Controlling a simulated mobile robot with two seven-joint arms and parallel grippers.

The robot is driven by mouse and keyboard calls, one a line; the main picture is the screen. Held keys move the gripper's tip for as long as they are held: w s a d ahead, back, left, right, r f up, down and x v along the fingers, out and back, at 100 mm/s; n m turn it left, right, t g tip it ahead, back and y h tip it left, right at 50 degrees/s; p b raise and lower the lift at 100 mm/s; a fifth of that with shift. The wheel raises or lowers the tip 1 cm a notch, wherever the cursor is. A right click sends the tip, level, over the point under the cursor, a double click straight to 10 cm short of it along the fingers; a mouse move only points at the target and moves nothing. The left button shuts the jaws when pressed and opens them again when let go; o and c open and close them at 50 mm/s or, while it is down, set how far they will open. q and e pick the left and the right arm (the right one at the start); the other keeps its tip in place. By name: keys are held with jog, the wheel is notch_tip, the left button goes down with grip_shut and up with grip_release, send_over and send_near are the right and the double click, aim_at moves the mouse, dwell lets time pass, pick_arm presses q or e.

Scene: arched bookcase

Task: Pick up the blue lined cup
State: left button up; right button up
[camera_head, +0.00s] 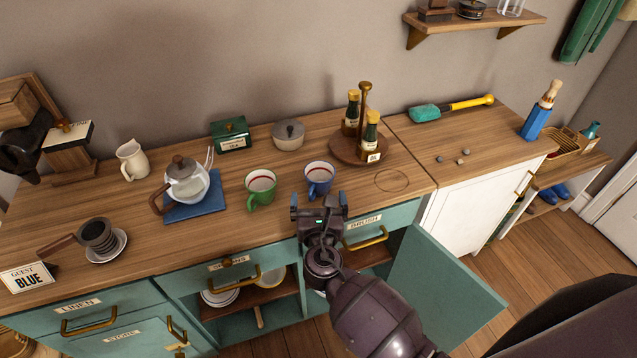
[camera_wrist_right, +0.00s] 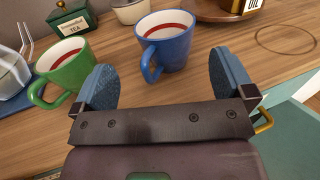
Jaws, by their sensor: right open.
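The blue cup (camera_head: 319,178) stands upright on the wooden counter, right of a green cup (camera_head: 261,187). In the right wrist view the blue cup (camera_wrist_right: 168,42) shows a red line inside its pale bowl, and its handle points toward my gripper. My right gripper (camera_head: 319,203) is at the counter's front edge, just in front of the blue cup. Its blue fingers (camera_wrist_right: 168,82) are open and empty, with the blue cup ahead between them. My left gripper is not in view.
A round wooden stand (camera_head: 362,150) with bottles is behind and right of the cups. A glass teapot (camera_head: 186,185) on a blue mat stands left. Below, a teal cabinet door (camera_head: 445,285) hangs open near my right arm. Bare counter (camera_head: 225,230) lies front left of the green cup.

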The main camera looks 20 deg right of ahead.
aim_at(320, 183)
jog(key=shift+d+x, duration=0.1)
jog(key=shift+x, duration=1.25)
jog(key=shift+d+x, duration=0.15)
jog(key=shift+x, duration=1.25)
jog(key=shift+s+r, duration=0.15)
jog(key=shift+r, duration=0.05)
jog(key=shift+c, duration=0.5)
jog(key=c, duration=0.9)
jog(key=shift+o, duration=0.2)
jog(key=shift+r, duration=0.1)
